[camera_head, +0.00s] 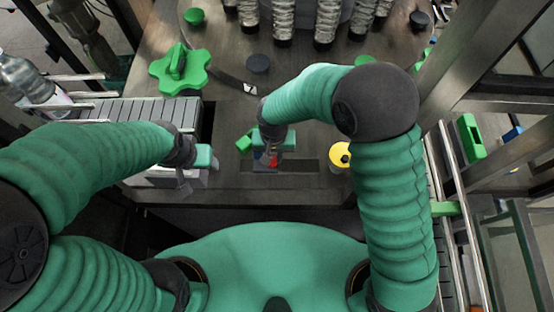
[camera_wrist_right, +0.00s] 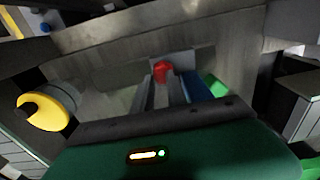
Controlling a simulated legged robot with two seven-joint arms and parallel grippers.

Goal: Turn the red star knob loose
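The small red star knob (camera_head: 271,160) is low on the front of the machine in the head view, partly covered by my right gripper (camera_head: 272,152). In the right wrist view the red knob (camera_wrist_right: 163,71) shows at the far end of the two grey fingers of my right gripper (camera_wrist_right: 162,82). The fingers are apart, one on each side of the line to the knob; whether they touch it I cannot tell. My left gripper (camera_head: 187,183) hangs at the left, well away from the knob, and its fingers are not clear.
A yellow knob (camera_head: 340,154) with a dark centre is right of my right gripper; it also shows in the wrist view (camera_wrist_right: 43,112). A large green star knob (camera_head: 180,70) stands at upper left. A conveyor (camera_head: 140,112) runs at the left, with a bottle (camera_head: 28,82) beside it.

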